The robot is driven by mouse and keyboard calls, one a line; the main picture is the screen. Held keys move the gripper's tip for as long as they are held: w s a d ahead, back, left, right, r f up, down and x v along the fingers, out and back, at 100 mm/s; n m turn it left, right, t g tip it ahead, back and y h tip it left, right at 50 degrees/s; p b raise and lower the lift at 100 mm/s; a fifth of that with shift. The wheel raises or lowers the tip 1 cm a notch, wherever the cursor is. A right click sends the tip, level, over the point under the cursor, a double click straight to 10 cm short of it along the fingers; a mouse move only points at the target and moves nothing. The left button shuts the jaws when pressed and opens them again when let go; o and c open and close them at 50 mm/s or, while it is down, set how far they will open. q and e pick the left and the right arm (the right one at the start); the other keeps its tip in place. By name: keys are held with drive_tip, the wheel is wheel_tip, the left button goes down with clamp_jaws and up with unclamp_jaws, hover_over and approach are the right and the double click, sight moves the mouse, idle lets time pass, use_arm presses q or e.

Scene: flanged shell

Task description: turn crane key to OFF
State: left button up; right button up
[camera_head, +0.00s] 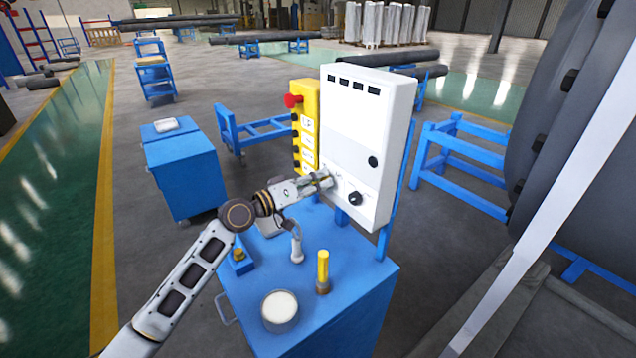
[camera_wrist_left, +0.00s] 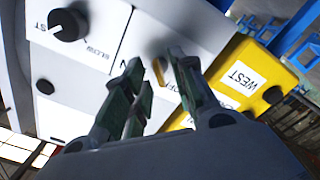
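The crane key (camera_wrist_left: 159,70) shows in the left wrist view as a small brass-coloured piece at a round switch on the white control box (camera_wrist_left: 92,85). Parts of ON and OFF labels show beside it. My left gripper (camera_wrist_left: 157,62) is open, with one finger on each side of the key. I cannot tell whether either finger touches it. In the head view, the left gripper (camera_head: 327,181) is at the lower left of the white control box (camera_head: 362,125) and hides the key. My right gripper is not in view.
A yellow pendant (camera_head: 304,130) with a red button adjoins the box's left side. A black knob (camera_head: 355,198) is right of the gripper. Below, the blue cabinet (camera_head: 345,320) bears a white-topped can (camera_head: 280,308) and a yellow-handled tool (camera_head: 323,268).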

use_arm(q)
drive_tip(key=v, duration=1.2)
idle(0.6)
idle(0.5)
